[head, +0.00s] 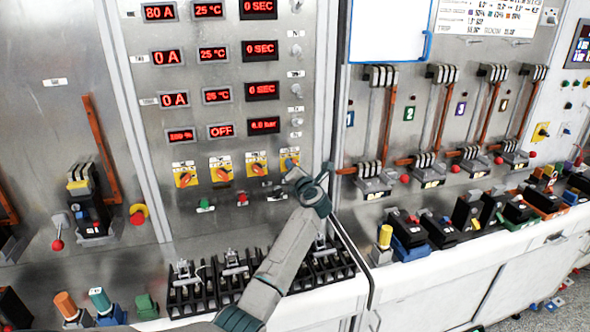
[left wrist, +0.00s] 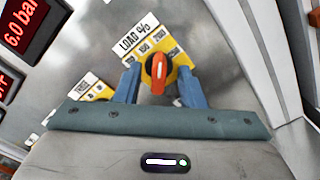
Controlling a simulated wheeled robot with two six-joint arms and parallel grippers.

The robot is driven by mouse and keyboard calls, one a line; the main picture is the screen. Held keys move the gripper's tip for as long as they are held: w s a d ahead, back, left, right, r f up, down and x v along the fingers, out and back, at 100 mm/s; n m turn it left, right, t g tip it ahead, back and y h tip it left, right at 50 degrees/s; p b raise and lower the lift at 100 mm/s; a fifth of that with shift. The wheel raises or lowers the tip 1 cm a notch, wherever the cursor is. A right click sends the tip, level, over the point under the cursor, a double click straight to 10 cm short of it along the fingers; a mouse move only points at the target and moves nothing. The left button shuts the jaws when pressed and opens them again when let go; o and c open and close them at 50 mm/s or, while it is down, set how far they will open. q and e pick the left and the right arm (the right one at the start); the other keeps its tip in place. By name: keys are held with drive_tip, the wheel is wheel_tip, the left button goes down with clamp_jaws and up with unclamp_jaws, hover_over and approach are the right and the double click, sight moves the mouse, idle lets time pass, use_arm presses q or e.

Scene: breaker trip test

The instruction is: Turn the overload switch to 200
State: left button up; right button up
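The overload switch is a red-orange knob (left wrist: 157,70) on a yellow plate under a white label ending "LOAD %" in the left wrist view. Small numbers are printed around the knob; what it points at is too small to tell for sure. In the head view its yellow plate (head: 290,157) is the rightmost of the row of yellow switches, partly behind my gripper. My left gripper (left wrist: 160,88) has its blue fingers on either side of the knob, open, with a visible gap on each side. In the head view the left gripper (head: 312,176) is at the panel. My right gripper is not in view.
More yellow-plated switches (head: 221,169) sit left of it, below red digital displays (head: 220,131). Green and red buttons (head: 205,205) are just below. Black terminal blocks (head: 190,288) stand on the ledge under my arm. A metal frame post (head: 330,80) rises close to the right.

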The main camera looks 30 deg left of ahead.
use_arm(q)
drive_tip(key=b+v, duration=0.4)
drive_tip(key=v, duration=0.7)
idle(0.5)
